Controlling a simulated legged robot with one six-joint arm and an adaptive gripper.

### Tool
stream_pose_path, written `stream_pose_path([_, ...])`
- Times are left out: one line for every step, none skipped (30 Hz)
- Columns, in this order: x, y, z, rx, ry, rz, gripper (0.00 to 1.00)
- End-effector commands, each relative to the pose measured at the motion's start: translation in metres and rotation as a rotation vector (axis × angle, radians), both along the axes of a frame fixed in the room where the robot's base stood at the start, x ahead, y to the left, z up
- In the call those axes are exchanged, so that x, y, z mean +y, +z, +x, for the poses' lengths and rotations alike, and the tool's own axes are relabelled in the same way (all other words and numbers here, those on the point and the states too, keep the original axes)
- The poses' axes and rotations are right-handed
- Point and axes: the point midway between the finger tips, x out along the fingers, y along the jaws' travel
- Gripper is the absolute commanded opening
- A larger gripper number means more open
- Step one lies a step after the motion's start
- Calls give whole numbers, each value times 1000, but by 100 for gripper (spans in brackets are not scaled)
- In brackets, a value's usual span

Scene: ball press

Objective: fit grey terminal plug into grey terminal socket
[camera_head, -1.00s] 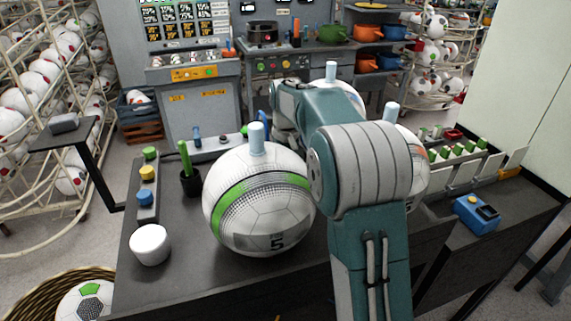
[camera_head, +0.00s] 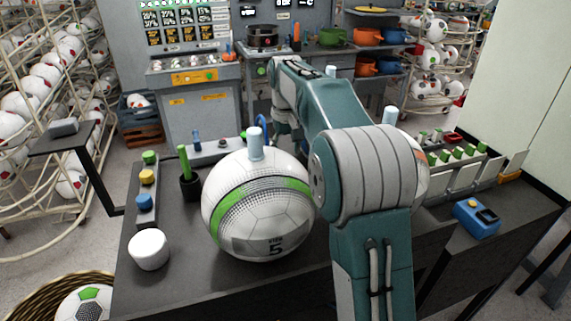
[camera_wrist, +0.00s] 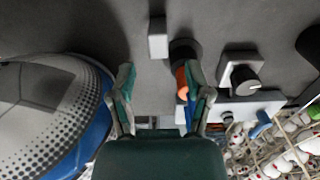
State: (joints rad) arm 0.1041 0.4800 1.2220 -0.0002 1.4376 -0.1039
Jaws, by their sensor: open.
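In the wrist view my gripper (camera_wrist: 161,92) is open, with its two green-and-grey fingers apart and nothing visible between them. A small light grey block (camera_wrist: 158,38) lies on the dark surface beyond the fingertips; I cannot tell if it is the grey terminal plug. To its right are a dark round holder (camera_wrist: 184,50) with an orange item, and a light plate with a dark knob (camera_wrist: 247,80). I cannot make out the grey terminal socket with certainty. In the head view the gripper is hidden behind my own arm.
A large white-and-green ball (camera_head: 258,205) stands on the dark table (camera_head: 190,285). Near it are a white cylinder (camera_head: 149,250), a button strip (camera_head: 146,180) and a black cup (camera_head: 190,187) with a green stick. A blue box (camera_head: 476,217) is at right.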

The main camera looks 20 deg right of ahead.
Motion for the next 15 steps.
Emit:
stream_pose_path([0, 11, 1, -4, 0, 0, 64])
stream_pose_path([0, 18, 1, -4, 0, 0, 64])
stream_pose_path([0, 25, 1, -4, 0, 0, 64])
stream_pose_path([0, 31, 1, -3, 0, 0, 64])
stream_pose_path([0, 36, 1, -3, 0, 0, 64])
stream_pose_path([0, 42, 1, -2, 0, 0, 64])
stream_pose_path([0, 46, 1, -2, 0, 0, 64])
stream_pose_path([0, 49, 1, -2, 0, 0, 64])
stream_pose_path([0, 53, 1, -1, 0, 0, 64])
stream_pose_path([0, 55, 1, -1, 0, 0, 64])
stream_pose_path([0, 57, 0, -1, 0, 0, 69])
stream_pose_path([0, 56, 1, 1, 0, 0, 71])
stream_pose_path([0, 52, 3, 4, 0, 0, 71])
stream_pose_path([0, 47, 6, 5, 0, 1, 71])
stream_pose_path([-1, 44, 8, 5, -1, 1, 71])
